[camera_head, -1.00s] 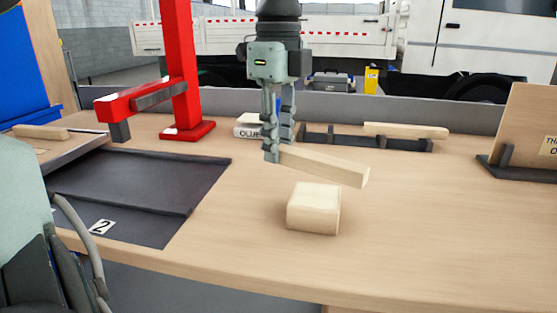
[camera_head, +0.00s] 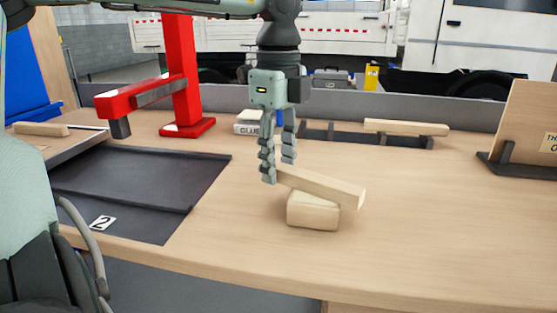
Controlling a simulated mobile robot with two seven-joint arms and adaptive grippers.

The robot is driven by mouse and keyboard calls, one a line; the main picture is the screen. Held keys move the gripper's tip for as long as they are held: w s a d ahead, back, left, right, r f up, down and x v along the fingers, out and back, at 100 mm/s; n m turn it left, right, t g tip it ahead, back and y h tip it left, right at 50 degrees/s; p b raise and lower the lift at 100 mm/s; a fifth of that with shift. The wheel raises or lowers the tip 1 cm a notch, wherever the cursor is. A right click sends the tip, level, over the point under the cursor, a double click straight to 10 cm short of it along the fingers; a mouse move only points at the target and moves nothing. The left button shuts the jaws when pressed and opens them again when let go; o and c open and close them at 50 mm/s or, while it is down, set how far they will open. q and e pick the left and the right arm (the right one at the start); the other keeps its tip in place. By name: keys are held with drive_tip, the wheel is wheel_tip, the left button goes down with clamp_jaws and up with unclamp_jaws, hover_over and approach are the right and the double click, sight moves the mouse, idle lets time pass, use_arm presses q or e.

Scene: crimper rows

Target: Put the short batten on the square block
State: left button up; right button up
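The square block (camera_head: 312,213) is pale wood and sits on the table in the middle of the view. The short batten (camera_head: 325,187) lies across its top, slanting from back left to front right, with both ends overhanging. It appears to rest on the block, though the contact is hidden. My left gripper (camera_head: 279,172) points down at the batten's left end, one finger on either side of it. Its fingers look spread a little, apparently loose of the wood. My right gripper is not in view.
Behind is a dark rack (camera_head: 350,137) with another batten (camera_head: 405,127) on it. A red stand (camera_head: 183,75) and a dark mat (camera_head: 140,190) marked 2 are at left. An upright board (camera_head: 525,125) stands at right. The table's front right is clear.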

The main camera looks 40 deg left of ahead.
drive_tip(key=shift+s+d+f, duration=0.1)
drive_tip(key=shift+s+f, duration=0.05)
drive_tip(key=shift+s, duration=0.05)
use_arm(q)
drive_tip(key=shift+r, duration=0.8)
wheel_tip(320, 180, up, 11)
drive_tip(key=shift+f+p, duration=0.15)
drive_tip(key=shift+p, duration=0.2)
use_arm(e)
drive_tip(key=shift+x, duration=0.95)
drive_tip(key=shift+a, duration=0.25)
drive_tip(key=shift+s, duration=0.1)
